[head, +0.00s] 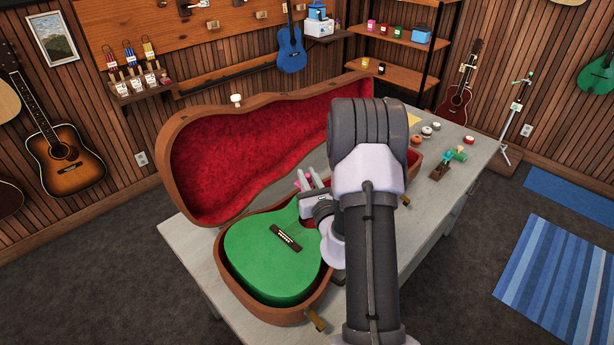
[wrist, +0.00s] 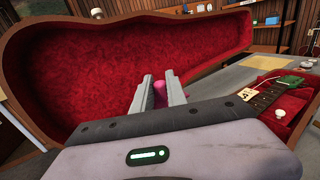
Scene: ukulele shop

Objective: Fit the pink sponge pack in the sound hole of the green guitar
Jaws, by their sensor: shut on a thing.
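The green guitar (head: 262,262) lies face up in the open guitar case (head: 226,284), with its dark bridge towards the front. My gripper (head: 306,184) is above the guitar's upper body, near where the sound hole lies; my arm and gripper hide most of the hole and much of the neck. In the wrist view my gripper (wrist: 162,88) is shut on the pink sponge pack (wrist: 159,93), which shows between the two grey fingers. A bit of the pink pack (head: 299,184) also shows in the head view. The guitar's headstock (wrist: 289,82) shows at the right in the wrist view.
The case lid (head: 190,200), lined in red, stands open behind the guitar. The case rests on a grey table (head: 190,240). Small round tins (head: 427,131) and a small stand with a green item (head: 443,166) are at the table's far right.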

